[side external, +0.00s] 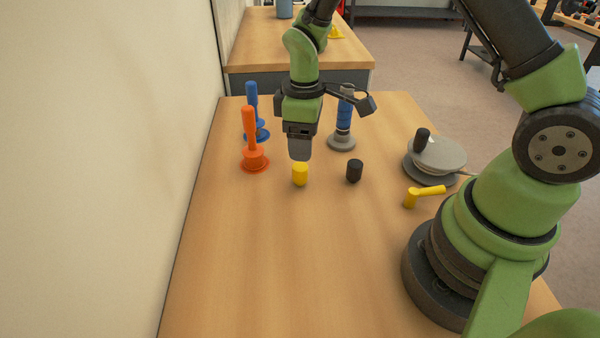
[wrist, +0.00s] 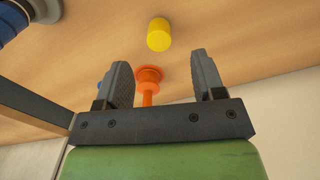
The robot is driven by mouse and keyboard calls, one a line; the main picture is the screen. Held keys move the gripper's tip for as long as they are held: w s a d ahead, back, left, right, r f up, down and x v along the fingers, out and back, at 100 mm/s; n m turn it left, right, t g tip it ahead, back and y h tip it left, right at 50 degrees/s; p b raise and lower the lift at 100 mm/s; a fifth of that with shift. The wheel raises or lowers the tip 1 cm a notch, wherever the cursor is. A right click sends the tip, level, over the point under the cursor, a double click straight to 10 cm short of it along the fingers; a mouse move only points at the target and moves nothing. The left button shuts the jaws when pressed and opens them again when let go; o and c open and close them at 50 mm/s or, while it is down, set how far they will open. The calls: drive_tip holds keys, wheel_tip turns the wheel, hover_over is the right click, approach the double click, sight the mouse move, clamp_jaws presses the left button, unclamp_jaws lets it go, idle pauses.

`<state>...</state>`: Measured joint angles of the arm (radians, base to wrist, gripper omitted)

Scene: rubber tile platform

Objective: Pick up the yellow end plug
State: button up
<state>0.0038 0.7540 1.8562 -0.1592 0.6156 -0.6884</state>
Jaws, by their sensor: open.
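The yellow end plug (side external: 300,175) is a short cylinder standing on the wooden table in the side external view. It also shows in the wrist view (wrist: 159,35), beyond the fingertips and between their lines. My gripper (side external: 300,152) points down just above and behind the plug in the side external view. In the wrist view my gripper (wrist: 163,70) has its two fingers spread wide with nothing between them. I cannot tell from the side whether the fingertips touch the plug, but the wrist view shows them apart.
An orange handled piece (side external: 253,155) and a blue one (side external: 254,120) stand left of my gripper. A black plug (side external: 354,171) stands close to the right. The front table (side external: 270,260) is clear.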

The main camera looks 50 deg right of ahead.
sight(300, 166)
wheel_tip(300, 166, down, 3)
drive_tip(key=shift+f, duration=0.1)
drive_tip(key=shift+w+f, duration=0.2)
drive_tip(key=shift+f, duration=1.1)
drive_tip(key=shift+w+f, duration=0.15)
drive_tip(key=shift+f, duration=1.15)
drive_tip(key=c, duration=1)
drive_tip(key=shift+r, duration=0.15)
wheel_tip(300, 166, up, 10)
drive_tip(key=shift+f, duration=0.1)
